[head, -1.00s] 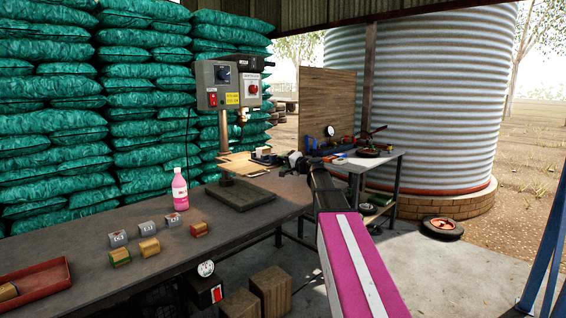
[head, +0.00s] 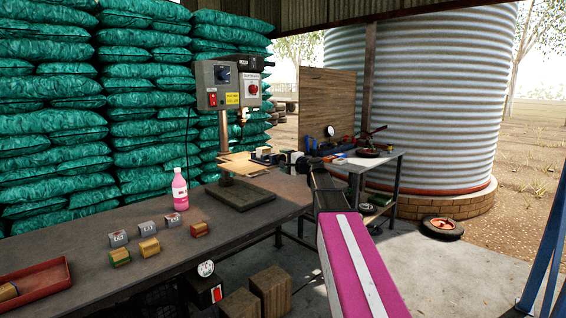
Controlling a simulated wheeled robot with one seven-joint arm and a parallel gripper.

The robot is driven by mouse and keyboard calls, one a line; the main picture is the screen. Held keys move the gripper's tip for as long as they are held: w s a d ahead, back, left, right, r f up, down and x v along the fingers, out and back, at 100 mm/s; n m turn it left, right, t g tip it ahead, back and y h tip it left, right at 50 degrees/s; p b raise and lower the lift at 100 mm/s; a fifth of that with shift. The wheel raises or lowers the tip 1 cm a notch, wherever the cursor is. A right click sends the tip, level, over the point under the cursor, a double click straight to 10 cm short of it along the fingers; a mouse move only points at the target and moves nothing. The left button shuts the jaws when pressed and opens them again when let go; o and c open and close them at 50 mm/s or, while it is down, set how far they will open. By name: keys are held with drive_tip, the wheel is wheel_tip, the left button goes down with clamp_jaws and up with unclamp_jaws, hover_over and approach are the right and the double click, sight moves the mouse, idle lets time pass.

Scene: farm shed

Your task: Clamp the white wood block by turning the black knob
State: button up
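The drill press (head: 226,90) stands on the workbench, with a light wooden board (head: 238,165) on its table. A small pale wood block (head: 263,151) sits in a dark vise (head: 260,159) at the right end of this board. My gripper (head: 281,158) is at the right side of the vise, pointing left towards it. The black knob cannot be made out; it may be hidden at my fingertips. The fingers are too small and dark to tell whether they are open, shut or touching the knob.
A pink bottle (head: 180,189) and several small blocks (head: 149,248) stand on the workbench (head: 75,241), left of the press. A red tray (head: 44,284) is at the front left. A second table (head: 384,163) with tools stands behind my arm.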

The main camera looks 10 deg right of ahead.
drive_tip(key=n, duration=0.3)
drive_tip(key=shift+n, duration=0.4)
drive_tip(key=n, duration=0.8)
drive_tip(key=shift+n, duration=0.3)
drive_tip(key=n, duration=1.7)
drive_tip(key=shift+n, duration=0.3)
